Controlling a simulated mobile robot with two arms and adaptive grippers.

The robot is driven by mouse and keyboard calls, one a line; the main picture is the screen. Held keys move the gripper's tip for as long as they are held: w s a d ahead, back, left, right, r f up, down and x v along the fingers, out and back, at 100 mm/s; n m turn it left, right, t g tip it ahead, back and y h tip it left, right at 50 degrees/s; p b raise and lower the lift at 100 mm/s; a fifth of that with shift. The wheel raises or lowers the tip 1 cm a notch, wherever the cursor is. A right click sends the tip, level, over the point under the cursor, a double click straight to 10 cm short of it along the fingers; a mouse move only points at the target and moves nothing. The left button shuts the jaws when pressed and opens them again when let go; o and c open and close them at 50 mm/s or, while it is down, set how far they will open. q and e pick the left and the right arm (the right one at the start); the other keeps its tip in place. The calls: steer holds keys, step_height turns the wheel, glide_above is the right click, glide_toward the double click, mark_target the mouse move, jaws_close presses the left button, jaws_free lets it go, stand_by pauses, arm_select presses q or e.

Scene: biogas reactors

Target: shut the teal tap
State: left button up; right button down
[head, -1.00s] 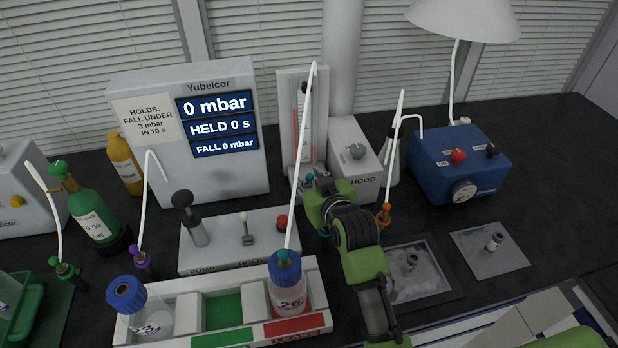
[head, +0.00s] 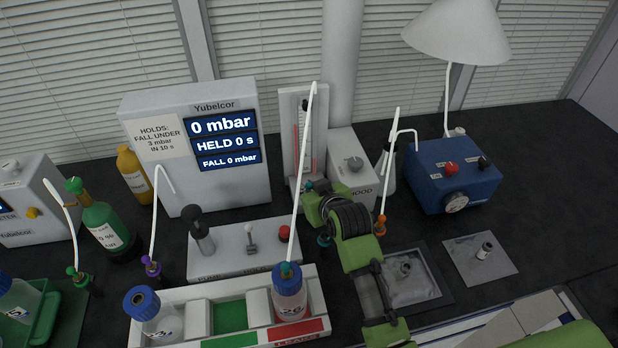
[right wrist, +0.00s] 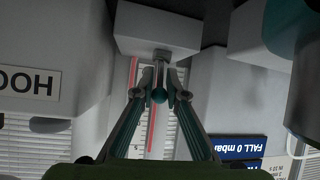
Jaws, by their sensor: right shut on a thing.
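How far the tap is turned cannot be told. My left gripper is not in view.
The grey HOOD box (head: 352,165) stands close to the right of my gripper. A bottle with a blue cap (head: 290,298) and a white tube stands in front, in a white rack (head: 262,338). The display unit (head: 190,100) reads 0 mbar, held 0 s. Dark bench is free at right.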

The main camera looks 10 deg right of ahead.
steer(key=g+p, duration=0.1)
steer(key=p, duration=0.2)
steer(key=w+g+p, duration=0.1)
steer(key=g+p, duration=0.1)
steer(key=p, duration=0.1)
steer(key=w+r+g+p, duration=0.1)
steer(key=g+p, duration=0.1)
steer(key=p, duration=0.2)
steer(key=shift+w+m+g+p, duration=0.1)
steer(key=shift+m+g+p, duration=0.25)
steer(key=shift+g, duration=0.15)
steer(key=shift+w+f+g, duration=0.3)
steer(key=shift+f+g, duration=0.15)
steer(key=shift+g, duration=0.35)
steer(key=shift+w+f+g+b, duration=0.1)
steer(key=shift+w+g+b, duration=0.05)
steer(key=shift+g+b, duration=0.6)
steer(key=shift+w+f+g+b, duration=0.1)
steer(key=shift+g+b, duration=0.45)
steer(key=shift+b, duration=0.25)
steer(key=c, duration=2)
jaws_free()
